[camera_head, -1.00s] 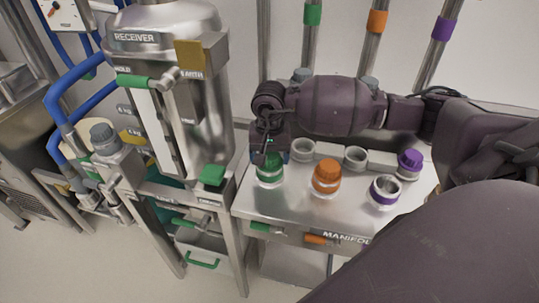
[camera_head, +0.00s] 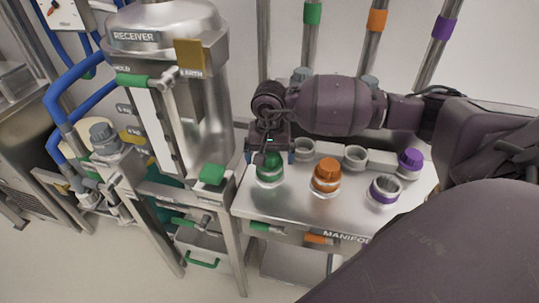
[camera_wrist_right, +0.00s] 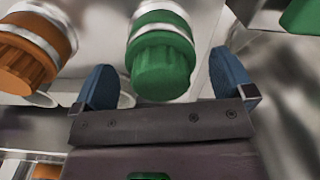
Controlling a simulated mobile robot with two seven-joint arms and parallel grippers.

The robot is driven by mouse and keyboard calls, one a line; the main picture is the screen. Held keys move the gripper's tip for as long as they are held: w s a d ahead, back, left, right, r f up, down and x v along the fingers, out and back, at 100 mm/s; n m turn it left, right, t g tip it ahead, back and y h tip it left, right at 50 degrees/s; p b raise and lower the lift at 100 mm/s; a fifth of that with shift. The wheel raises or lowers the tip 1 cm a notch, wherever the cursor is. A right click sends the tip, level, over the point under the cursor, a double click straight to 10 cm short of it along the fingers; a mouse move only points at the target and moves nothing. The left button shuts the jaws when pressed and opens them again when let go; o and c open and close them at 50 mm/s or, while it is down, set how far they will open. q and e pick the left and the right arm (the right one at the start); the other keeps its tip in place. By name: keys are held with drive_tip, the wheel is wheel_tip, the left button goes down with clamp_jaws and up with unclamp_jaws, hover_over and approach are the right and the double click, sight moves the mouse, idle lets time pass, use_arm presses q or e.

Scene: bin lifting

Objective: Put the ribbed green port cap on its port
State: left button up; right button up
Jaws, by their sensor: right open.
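The ribbed green cap (camera_head: 269,162) sits upright on the green-banded port (camera_head: 270,180) at the left of the manifold bench. In the right wrist view the green cap (camera_wrist_right: 162,68) lies between two spread blue fingertips, with a gap on each side. My right gripper (camera_head: 270,157) is open, right at the cap and above the port; it also shows in the right wrist view (camera_wrist_right: 163,85). Part of the cap is hidden by the gripper in the head view. I cannot tell whether the cap is fully seated. My left gripper is not in view.
An orange cap (camera_head: 326,172) sits on the middle port. The purple-banded port (camera_head: 385,191) is uncapped, and a purple cap (camera_head: 411,159) stands behind it. Empty grey holders (camera_head: 355,156) line the back. The receiver vessel (camera_head: 170,90) stands close on the left.

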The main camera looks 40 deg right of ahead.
drive_tip(key=shift+r, duration=0.4)
wheel_tip(320, 180, up, 9)
drive_tip(key=shift+r, duration=0.5)
